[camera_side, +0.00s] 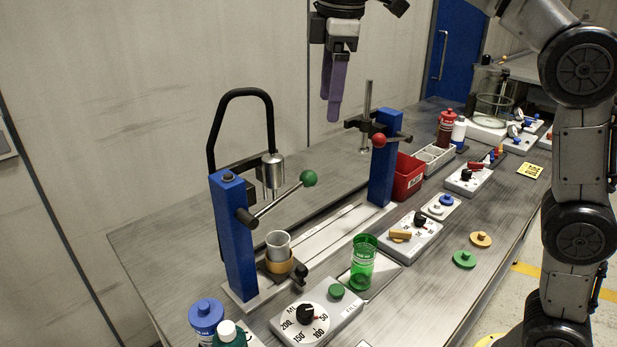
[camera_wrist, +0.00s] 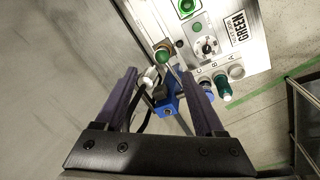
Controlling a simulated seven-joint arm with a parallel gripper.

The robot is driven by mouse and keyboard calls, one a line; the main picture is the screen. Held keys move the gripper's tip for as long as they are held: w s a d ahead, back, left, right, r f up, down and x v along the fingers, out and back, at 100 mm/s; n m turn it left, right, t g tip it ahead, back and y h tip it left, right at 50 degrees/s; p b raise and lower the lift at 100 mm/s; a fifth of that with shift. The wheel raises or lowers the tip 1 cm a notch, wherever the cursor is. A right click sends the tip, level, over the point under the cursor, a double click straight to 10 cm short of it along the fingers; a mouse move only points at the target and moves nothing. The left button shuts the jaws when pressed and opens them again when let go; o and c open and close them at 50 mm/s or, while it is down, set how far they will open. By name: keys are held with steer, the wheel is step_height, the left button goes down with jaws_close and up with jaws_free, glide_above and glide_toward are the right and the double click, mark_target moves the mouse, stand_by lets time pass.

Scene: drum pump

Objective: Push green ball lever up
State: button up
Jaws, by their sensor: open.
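The green ball (camera_side: 309,178) is at the end of a metal lever (camera_side: 278,203) that slants up to the right from the left blue post (camera_side: 233,240). In the wrist view the green ball (camera_wrist: 163,56) shows between my fingers, farther away, with the blue post (camera_wrist: 168,103) below it. My gripper (camera_side: 333,108) hangs above and behind the lever, apart from it, with its purple fingers pointing down. In the wrist view my gripper (camera_wrist: 162,88) is open and empty.
A second blue post (camera_side: 384,160) with a red ball lever (camera_side: 379,140) stands to the right. A black hose (camera_side: 212,130) arches behind the left post. A clear cup (camera_side: 278,244) sits under the metal nozzle (camera_side: 272,172). A green cup (camera_side: 362,262) and dial box (camera_side: 316,316) stand in front.

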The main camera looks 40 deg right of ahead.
mark_target(309, 171)
steer(key=shift+n+g, duration=0.3)
steer(key=shift+g, duration=0.1)
steer(key=w+f, duration=0.1)
steer(key=f, duration=0.4)
steer(key=w+f, duration=0.1)
steer(key=f, duration=0.5)
steer(key=w+a+f, duration=0.1)
steer(key=w+f, duration=0.1)
steer(key=f, duration=0.3)
steer(key=shift+f, duration=0.3)
jaws_close()
stand_by(0.5)
